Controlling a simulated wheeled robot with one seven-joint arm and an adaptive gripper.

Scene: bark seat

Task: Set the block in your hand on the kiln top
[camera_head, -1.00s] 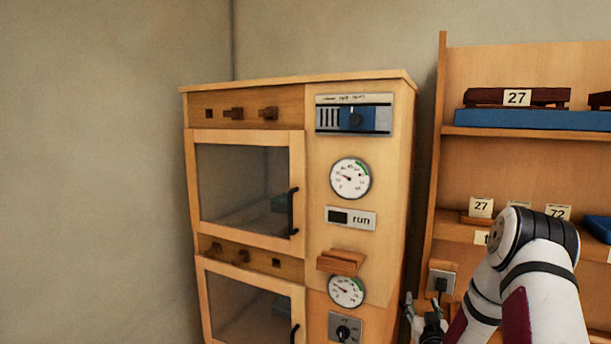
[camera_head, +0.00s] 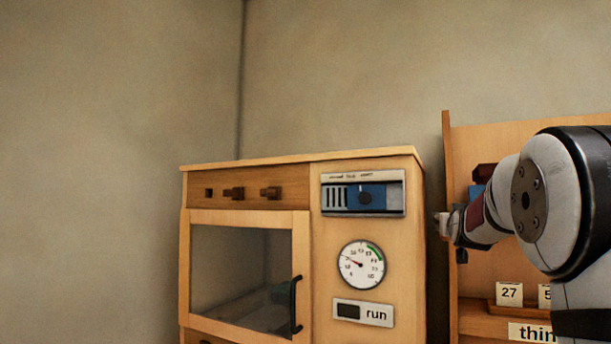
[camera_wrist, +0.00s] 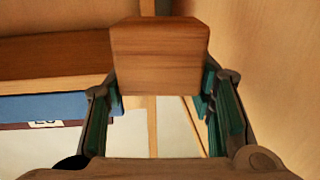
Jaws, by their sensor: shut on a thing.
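The kiln is a light wooden cabinet with a glass door, a dial and a "run" plate. Its flat kiln top (camera_head: 300,160) shows in the head view as a thin, bare edge seen almost level. My gripper (camera_head: 442,226) is just right of the kiln's upper right side, a little below the top's height. In the wrist view my gripper (camera_wrist: 160,85) is shut on a brown wooden block (camera_wrist: 160,58), held between the teal finger pads.
A wooden shelf unit (camera_head: 447,150) stands right of the kiln, with number cards (camera_head: 509,294) on it. The wrist view shows a blue item (camera_wrist: 45,106) on the left and a wooden panel (camera_wrist: 275,60) close on the right. The wall space above the kiln is clear.

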